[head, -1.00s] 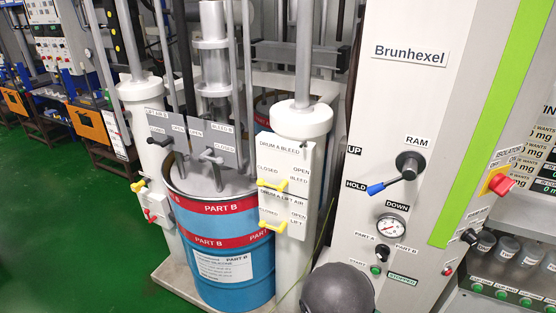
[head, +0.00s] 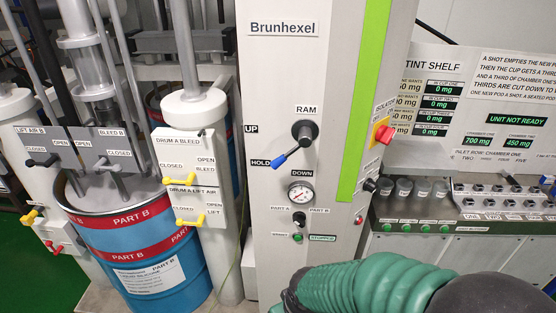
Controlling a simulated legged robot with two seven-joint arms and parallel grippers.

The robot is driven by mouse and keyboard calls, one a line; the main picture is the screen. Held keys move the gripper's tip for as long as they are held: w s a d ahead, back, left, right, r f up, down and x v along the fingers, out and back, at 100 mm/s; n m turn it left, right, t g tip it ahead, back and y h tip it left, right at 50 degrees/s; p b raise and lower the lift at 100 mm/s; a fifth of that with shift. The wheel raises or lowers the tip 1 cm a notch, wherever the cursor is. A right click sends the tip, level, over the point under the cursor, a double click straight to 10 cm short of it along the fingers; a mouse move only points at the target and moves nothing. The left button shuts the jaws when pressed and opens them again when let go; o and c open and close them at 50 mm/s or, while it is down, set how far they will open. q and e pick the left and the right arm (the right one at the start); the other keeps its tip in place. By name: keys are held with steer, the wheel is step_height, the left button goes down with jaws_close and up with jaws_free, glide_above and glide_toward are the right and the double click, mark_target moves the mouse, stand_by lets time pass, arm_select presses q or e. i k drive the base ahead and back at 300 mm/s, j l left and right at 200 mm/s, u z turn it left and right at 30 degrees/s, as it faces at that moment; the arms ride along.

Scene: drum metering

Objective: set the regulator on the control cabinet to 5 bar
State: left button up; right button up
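The control cabinet (head: 265,120) is a tall pale panel marked Brunhexel, upright in the middle. Its round white gauge (head: 301,193) sits below the DOWN label; the needle reading is too small to tell. A small black knob (head: 370,185) sticks out at the cabinet's right side, its label unreadable; I cannot tell whether it is the regulator. A black selector (head: 298,217) sits under the gauge between the PART A and PART B labels. A green ribbed arm part, likely mine, crosses the bottom right. No fingertips of either gripper show.
The RAM lever (head: 293,146) with a blue tip projects from the cabinet, pointing at HOLD. A red isolator switch (head: 383,133) sits at right. The blue PART B drum (head: 140,250) and yellow-handled valves stand left. The tint shelf (head: 450,100) and its vials are right.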

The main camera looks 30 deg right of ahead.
mark_target(370, 185)
steer(key=z, duration=1.55)
steer(key=l, duration=0.1)
